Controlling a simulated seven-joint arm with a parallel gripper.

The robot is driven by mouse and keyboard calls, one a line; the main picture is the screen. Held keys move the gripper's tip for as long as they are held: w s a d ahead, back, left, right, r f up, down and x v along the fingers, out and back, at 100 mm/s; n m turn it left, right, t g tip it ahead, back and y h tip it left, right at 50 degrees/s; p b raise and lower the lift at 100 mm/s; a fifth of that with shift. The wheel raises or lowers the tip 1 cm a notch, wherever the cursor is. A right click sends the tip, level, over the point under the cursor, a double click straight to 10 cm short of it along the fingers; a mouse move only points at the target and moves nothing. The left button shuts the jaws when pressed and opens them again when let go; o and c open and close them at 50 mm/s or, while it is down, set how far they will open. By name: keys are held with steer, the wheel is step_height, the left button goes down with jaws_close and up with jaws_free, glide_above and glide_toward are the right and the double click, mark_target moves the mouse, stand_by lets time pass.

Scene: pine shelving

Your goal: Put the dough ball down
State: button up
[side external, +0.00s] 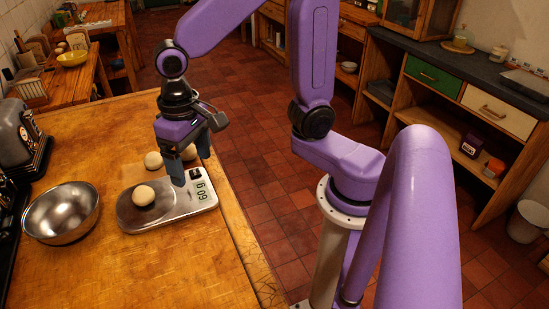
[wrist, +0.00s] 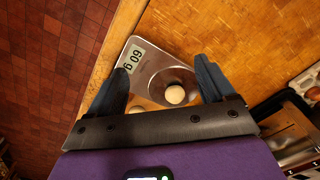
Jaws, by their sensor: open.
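A pale dough ball (side external: 144,195) rests on the plate of a silver kitchen scale (side external: 128,214), whose display reads 60 g. The same ball (wrist: 175,95) shows on the scale (wrist: 150,60) in the wrist view. My gripper (side external: 190,172) is over the display end of the scale, pointing down, with nothing seen between its fingers in the side view. In the wrist view my gripper (wrist: 162,66) has its two dark fingers wide apart.
A toaster (side external: 22,140) is at the left edge. The front of the wooden worktop (side external: 170,285) is clear. Its right edge drops to the tiled floor close to the scale.

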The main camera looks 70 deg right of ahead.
steer(key=s+d+n, duration=0.3)
steer(key=s+n, duration=0.3)
steer(key=s, duration=0.1)
steer(key=s+d+f+n, duration=0.1)
steer(key=s+d+n, duration=0.2)
steer(key=s+n, duration=0.3)
steer(key=shift+s+d+n, duration=0.4)
steer(key=shift+s, duration=0.5)
